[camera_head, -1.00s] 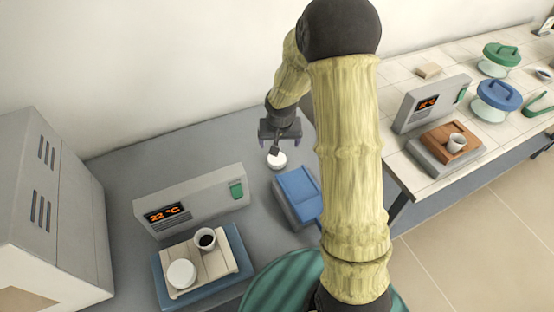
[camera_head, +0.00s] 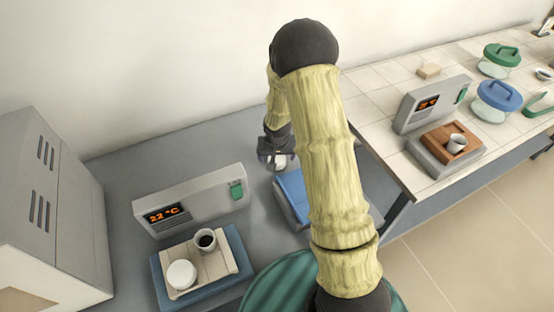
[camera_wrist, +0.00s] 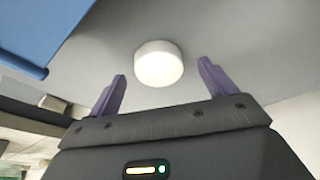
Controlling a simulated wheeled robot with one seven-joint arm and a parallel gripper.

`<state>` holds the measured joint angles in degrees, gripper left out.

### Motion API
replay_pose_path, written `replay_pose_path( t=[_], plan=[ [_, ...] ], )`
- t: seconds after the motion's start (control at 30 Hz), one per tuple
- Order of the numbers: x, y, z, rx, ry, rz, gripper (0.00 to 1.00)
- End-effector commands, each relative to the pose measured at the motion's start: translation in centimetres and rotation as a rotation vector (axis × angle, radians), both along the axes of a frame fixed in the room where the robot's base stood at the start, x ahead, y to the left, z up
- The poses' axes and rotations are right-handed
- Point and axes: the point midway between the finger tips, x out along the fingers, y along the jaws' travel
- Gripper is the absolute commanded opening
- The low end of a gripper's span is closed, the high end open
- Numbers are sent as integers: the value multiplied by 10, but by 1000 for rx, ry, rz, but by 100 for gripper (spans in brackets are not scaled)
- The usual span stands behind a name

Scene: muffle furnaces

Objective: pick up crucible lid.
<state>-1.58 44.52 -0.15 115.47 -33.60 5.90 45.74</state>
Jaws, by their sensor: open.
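A small white round piece (camera_head: 281,161), which looks like a lid, sits on the grey bench behind the blue-topped block. It shows whole in the wrist view (camera_wrist: 159,63) as a short, smooth white disc. My gripper (camera_head: 272,158) is open at this piece and partly hides it in the head view. In the wrist view, the purple fingers of my gripper (camera_wrist: 162,69) stand apart, with the piece beyond their tips and between them in the picture. No contact shows. A second white round piece (camera_head: 181,274) lies on the pale board beside a dark-filled white crucible (camera_head: 204,240).
The blue-topped block (camera_head: 291,190) is close by on the near side, partly behind my arm. A grey furnace (camera_head: 52,205) is at far left. A tiled table (camera_head: 385,85) with jars is at right.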

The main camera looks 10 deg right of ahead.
Motion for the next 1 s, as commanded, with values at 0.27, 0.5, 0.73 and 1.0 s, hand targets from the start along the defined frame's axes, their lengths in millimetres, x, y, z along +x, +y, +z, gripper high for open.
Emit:
replay_pose_path(
  t=[0.27,0.5,0.73,1.0],
  plan=[
    [4,-1,-13,0,-1,-1,84],
    [4,-1,-13,0,-1,-1,84],
    [4,-2,-13,0,-1,-1,72],
    [4,-2,-13,0,-1,-1,36]
  ],
)
